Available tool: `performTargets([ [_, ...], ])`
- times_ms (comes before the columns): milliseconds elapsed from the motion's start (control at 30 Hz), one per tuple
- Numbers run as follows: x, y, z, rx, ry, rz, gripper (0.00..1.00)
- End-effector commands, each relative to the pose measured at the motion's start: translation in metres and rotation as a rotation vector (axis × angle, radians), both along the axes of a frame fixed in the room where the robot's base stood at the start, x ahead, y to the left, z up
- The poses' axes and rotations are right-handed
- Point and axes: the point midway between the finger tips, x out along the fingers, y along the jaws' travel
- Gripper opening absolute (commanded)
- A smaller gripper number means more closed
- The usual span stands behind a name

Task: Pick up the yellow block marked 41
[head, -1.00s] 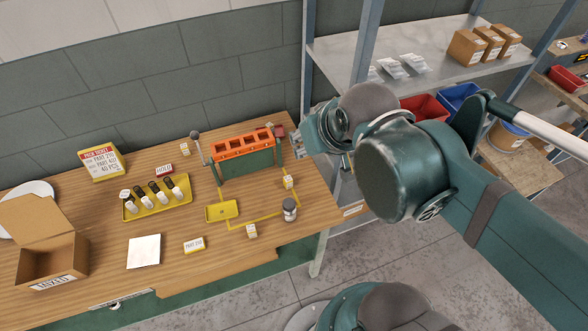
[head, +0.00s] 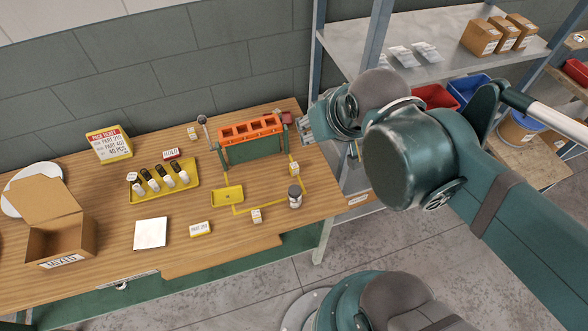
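Several small yellow-and-white blocks stand on the wooden table. One block (head: 193,133) is at the back, left of the orange-topped coiler (head: 251,130). Another block (head: 294,168) is to the coiler's right, and a third block (head: 257,215) is at the front of the yellow outline. Their marks are too small to read, so I cannot tell which is 41. My gripper end (head: 306,121) shows at the left end of my arm, in front of the shelf post and beside the coiler's right end in the picture. Its fingers are not clear, and I see no block held there.
A yellow tray (head: 136,193) holds several dark-and-white spools. A small yellow tray (head: 217,196) and a grey jar (head: 295,198) stand near the coiler. An open cardboard box (head: 88,238) is at left. A metal shelf (head: 450,66) rises at right. The front-right tabletop is fairly clear.

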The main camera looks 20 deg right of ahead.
Motion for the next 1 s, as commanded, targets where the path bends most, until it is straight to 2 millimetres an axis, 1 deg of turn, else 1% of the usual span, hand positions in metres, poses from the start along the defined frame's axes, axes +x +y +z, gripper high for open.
performTargets([
  [267, 0.001, 0.0, -0.001, 0.003, 0.003, -0.005, 0.35],
  [467, 0.007, 0.001, -0.008, 0.023, 0.025, -0.04, 0.35],
  [667, 0.018, 0.003, -0.021, 0.058, 0.071, -0.123, 0.35],
  [1000, 0.042, 0.006, -0.053, 0.12, 0.156, -0.31, 0.35],
])
